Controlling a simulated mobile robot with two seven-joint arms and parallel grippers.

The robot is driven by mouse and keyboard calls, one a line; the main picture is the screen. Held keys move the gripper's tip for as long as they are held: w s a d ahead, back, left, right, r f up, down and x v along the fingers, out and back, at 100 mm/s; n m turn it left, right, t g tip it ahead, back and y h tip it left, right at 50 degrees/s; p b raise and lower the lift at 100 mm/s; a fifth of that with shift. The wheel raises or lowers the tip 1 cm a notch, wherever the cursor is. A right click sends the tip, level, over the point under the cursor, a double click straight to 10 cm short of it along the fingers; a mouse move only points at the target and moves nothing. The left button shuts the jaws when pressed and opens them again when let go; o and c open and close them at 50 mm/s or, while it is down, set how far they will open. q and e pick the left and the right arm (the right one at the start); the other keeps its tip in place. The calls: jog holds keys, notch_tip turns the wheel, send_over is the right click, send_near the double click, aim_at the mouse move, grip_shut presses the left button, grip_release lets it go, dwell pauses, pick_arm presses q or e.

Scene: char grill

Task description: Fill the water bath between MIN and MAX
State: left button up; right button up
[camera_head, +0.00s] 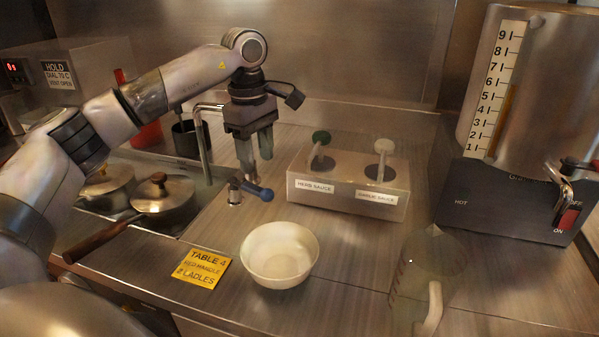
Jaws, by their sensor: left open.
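My left gripper (256,165) is open and points down. It is just above a small tap with a blue lever (258,190); I cannot tell whether it touches the lever. No water level and no MIN or MAX mark can be read. My right gripper does not show.
A white bowl (279,255) and yellow order card (202,268) lie in front. A sauce-pump box (348,185) stands behind the bowl. A clear jug (425,275) stands at right, near the large urn (530,85) with its scale. A pot handle (105,237) juts forward.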

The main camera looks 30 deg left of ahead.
aim_at(257, 188)
pick_arm(q)
jog(key=shift+a+r, duration=0.15)
jog(key=shift+a, duration=0.05)
jog(key=shift+f, duration=0.25)
notch_tip(257, 188, down, 7)
jog(key=shift+r, duration=0.2)
grip_shut()
